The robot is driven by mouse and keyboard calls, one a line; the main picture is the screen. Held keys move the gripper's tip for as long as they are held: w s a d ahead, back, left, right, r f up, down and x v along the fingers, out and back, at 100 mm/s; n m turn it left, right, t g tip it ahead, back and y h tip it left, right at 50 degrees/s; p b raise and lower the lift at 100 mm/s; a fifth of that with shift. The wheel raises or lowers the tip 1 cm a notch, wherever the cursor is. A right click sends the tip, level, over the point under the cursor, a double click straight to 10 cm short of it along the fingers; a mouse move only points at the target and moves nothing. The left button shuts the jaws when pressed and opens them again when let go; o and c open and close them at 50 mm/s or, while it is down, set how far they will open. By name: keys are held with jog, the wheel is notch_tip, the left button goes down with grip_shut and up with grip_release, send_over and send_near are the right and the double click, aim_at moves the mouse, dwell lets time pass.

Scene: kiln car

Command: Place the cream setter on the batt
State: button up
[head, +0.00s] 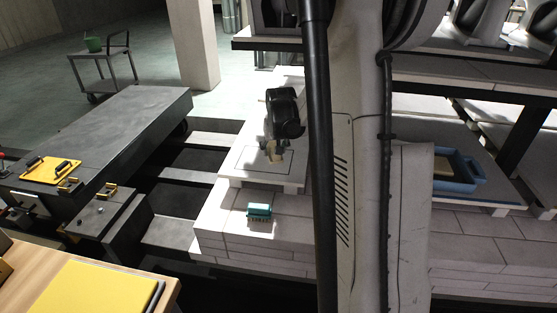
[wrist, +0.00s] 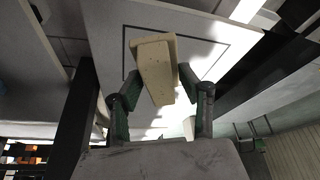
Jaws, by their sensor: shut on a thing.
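The cream setter (wrist: 156,70) is a pale, flat-sided block between my two dark green fingers in the wrist view. My gripper (wrist: 160,82) is shut on it. In the head view my gripper (head: 276,138) points down over the batt, and a small part of the setter (head: 274,152) shows below it. The batt (head: 237,165) is a pale slab with a dark outlined square, on the brick stack. It also shows behind the setter in the wrist view (wrist: 105,35). I cannot tell whether the setter touches the batt.
A teal block (head: 259,210) lies on the brick ledge (head: 225,222) in front of the batt. A blue tray (head: 472,181) is at right, behind my arm. A shelf (head: 450,72) hangs above at right. A dark table (head: 110,125) stands at left.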

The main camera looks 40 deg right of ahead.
jog(key=w+d+f, duration=0.1)
jog(key=d, duration=0.1)
jog(key=w+d+f+b, duration=0.1)
jog(key=d+f, duration=0.1)
jog(key=w+d+f, duration=0.1)
jog(key=d, duration=0.1)
jog(key=shift+w+d+f, duration=0.15)
jog(key=shift+d+f, duration=0.05)
jog(key=shift+d, duration=0.05)
jog(key=shift+f+b, duration=0.85)
jog(key=shift+f, duration=1.1)
jog(key=shift+f, duration=0.2)
jog(key=o, duration=1.2)
jog(key=shift+o, duration=0.2)
